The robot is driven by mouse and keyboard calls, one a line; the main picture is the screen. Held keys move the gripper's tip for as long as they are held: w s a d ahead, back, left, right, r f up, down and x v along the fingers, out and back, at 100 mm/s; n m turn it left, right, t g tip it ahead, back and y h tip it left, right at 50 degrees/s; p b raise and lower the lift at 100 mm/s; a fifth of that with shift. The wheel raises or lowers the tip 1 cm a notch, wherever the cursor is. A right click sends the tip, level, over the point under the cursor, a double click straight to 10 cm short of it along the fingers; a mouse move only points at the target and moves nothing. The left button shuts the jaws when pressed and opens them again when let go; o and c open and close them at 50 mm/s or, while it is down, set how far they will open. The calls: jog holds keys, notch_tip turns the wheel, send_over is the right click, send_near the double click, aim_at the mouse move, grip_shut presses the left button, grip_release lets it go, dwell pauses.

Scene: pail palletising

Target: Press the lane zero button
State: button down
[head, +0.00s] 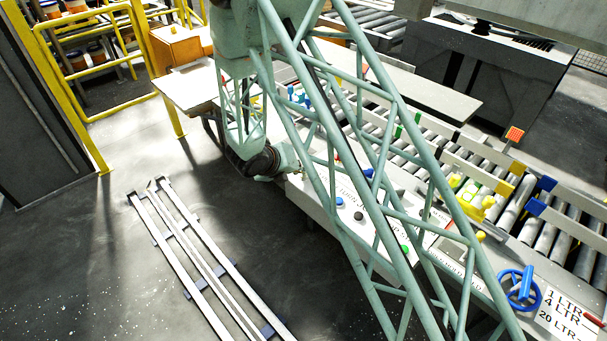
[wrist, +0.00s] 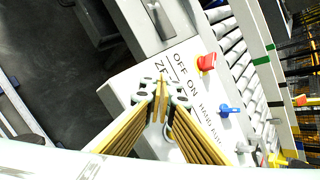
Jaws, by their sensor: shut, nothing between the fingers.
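The white control panel (wrist: 215,95) fills the middle of the wrist view, with printed words including OFF, ON and what looks like the start of ZERO. My gripper (wrist: 161,82) is shut and empty, its fingertips over the panel beside that lettering. I cannot tell whether they touch it. No zero button shows clearly; the fingers cover part of the panel there. A red switch (wrist: 207,62) and a blue switch (wrist: 230,111) stand to the right of the fingers. In the head view, the panel (head: 322,200) lies partly behind my lattice arm, and my gripper is not clearly visible.
In the head view, a roller conveyor (head: 512,213) runs behind the panel. A blue handwheel (head: 521,287) stands at lower right beside a litre-size label (head: 572,319). Yellow railing (head: 88,139) is at left. Metal rails (head: 205,262) lie on the otherwise open floor.

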jog(key=shift+r, duration=0.15)
dwell(0.3)
jog(key=shift+r+p, duration=0.55)
jog(key=shift+r, duration=0.2)
jog(key=shift+r+p, duration=1.5)
jog(key=shift+r, duration=1)
